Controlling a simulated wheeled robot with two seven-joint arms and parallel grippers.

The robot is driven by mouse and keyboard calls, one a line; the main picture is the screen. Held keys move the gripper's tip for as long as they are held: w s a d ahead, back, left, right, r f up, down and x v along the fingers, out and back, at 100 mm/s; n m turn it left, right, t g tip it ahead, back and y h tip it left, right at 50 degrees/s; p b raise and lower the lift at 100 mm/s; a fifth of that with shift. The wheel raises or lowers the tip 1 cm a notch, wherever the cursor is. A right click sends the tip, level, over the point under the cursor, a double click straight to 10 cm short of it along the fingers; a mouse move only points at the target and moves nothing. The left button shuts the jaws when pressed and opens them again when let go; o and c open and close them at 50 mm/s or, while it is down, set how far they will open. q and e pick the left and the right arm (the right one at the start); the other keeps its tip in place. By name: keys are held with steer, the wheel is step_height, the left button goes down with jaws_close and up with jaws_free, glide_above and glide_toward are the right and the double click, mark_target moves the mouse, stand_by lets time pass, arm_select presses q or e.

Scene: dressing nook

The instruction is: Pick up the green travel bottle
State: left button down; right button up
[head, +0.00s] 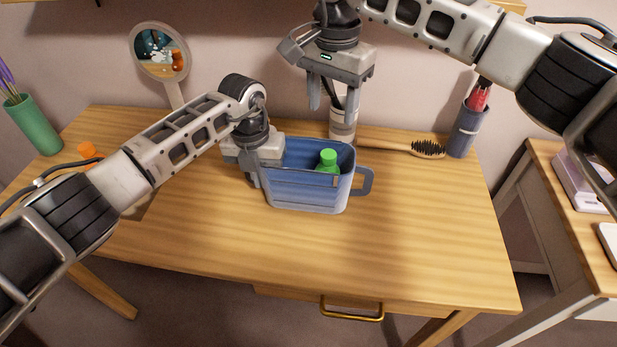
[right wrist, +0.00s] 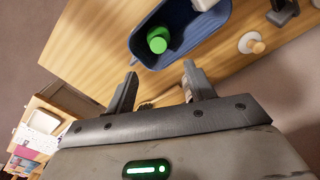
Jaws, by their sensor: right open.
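The green travel bottle (head: 328,161) stands inside a blue bin (head: 308,194) with a side handle. Only its green cap and upper part show above the rim. The right wrist view shows the bottle (right wrist: 158,40) from above, near one end of the bin (right wrist: 190,42). My left gripper (head: 254,178) is at the bin's left end, with a finger against the outside of the wall. Its other finger is hidden. My right gripper (head: 333,104) is open and empty, above and behind the bin. Its fingers (right wrist: 160,72) point down, apart from the bottle.
A wooden brush (head: 405,147) lies to the right, beside a grey-blue cup (head: 467,132). A mirror (head: 160,54) and green vase (head: 36,126) stand at left. The desk front (head: 400,250) is clear.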

mark_target(329, 154)
steer(key=f, duration=1.1)
steer(key=shift+s+f, duration=0.2)
steer(key=shift+f, duration=0.2)
jaws_close()
